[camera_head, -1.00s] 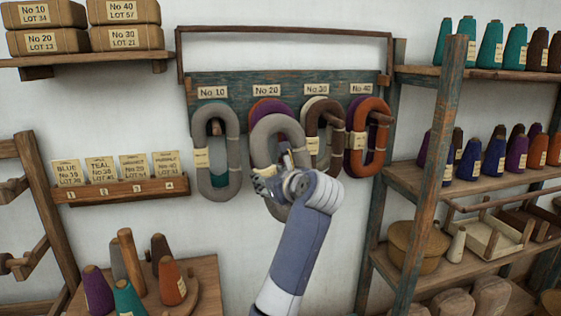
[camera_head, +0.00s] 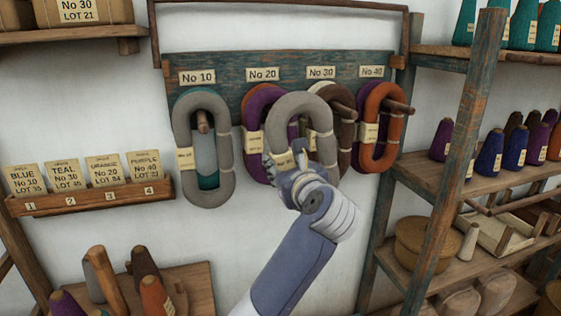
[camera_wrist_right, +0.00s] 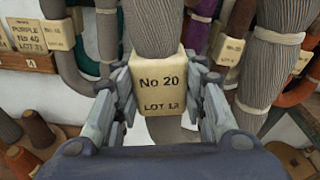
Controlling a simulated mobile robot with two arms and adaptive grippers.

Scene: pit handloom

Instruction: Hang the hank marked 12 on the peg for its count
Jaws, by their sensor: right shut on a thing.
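My right gripper (camera_head: 292,172) is shut on a grey hank (camera_head: 301,104), which hangs upright in front of the peg board (camera_head: 225,80). In the right wrist view its tag (camera_wrist_right: 160,82) sits between the fingers (camera_wrist_right: 158,72) and reads No 20, apparently LOT 12. In the head view the held hank overlaps the space below the No 20 label (camera_head: 263,74) and the No 30 label (camera_head: 321,72). A purple hank (camera_head: 252,105) hangs under No 20, partly behind it. The No 20 peg is hidden. My left gripper is out of view.
A grey hank (camera_head: 181,125) hangs on the No 10 peg (camera_head: 203,121), with teal behind it. A brown hank (camera_head: 347,135) hangs under No 30, close to the held one. An orange hank (camera_head: 372,110) hangs under No 40. A shelf post (camera_head: 463,150) stands at right.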

